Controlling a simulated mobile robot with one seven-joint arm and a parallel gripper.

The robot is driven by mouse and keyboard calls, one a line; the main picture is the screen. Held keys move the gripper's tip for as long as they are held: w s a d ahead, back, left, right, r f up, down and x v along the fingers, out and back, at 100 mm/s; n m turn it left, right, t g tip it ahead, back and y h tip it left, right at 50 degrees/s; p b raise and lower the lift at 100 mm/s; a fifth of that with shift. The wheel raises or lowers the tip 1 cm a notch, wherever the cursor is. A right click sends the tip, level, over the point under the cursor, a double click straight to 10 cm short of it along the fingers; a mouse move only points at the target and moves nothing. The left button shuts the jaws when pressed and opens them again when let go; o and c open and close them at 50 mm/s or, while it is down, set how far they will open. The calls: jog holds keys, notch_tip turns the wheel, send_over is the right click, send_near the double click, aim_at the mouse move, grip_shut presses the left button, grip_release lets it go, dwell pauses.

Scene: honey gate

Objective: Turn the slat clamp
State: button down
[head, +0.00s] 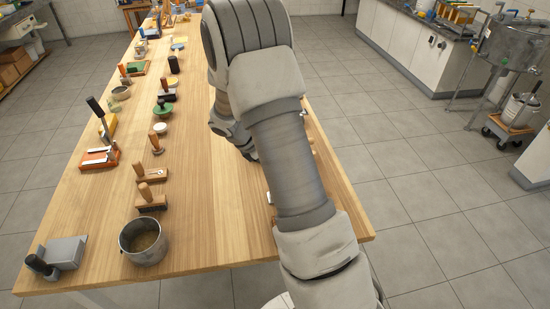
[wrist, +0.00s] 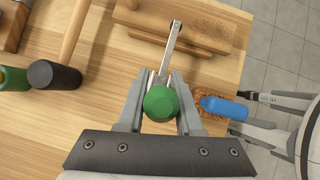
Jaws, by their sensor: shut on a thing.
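The slat clamp shows in the wrist view as a green rounded knob (wrist: 160,103) with a narrow metal bar (wrist: 171,50) running up from it to a wooden block (wrist: 195,27). My gripper (wrist: 161,82) is shut on the clamp, with one grey finger on each side near the green knob. The bar points up and slightly right in this view. The exact contact at the fingertips is partly hidden by the knob. In the head view my arm covers the clamp and my gripper.
In the wrist view a blue-handled brush (wrist: 222,107) lies just right of the fingers, and a black-headed mallet (wrist: 54,76) lies left. In the head view a metal pot (head: 143,242) and several tools stand along the table's left side. The wooden table's (head: 205,200) middle strip is clear.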

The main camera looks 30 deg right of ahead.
jog(key=shift+s+d+f+y+p, duration=0.1)
jog(key=shift+s+d+y+p, duration=0.1)
jog(key=shift+d+y+p, duration=0.35)
jog(key=c, duration=0.6)
grip_release()
jog(key=v, duration=1.7)
jog(key=shift+s+r, duration=0.25)
jog(key=shift+s, duration=0.05)
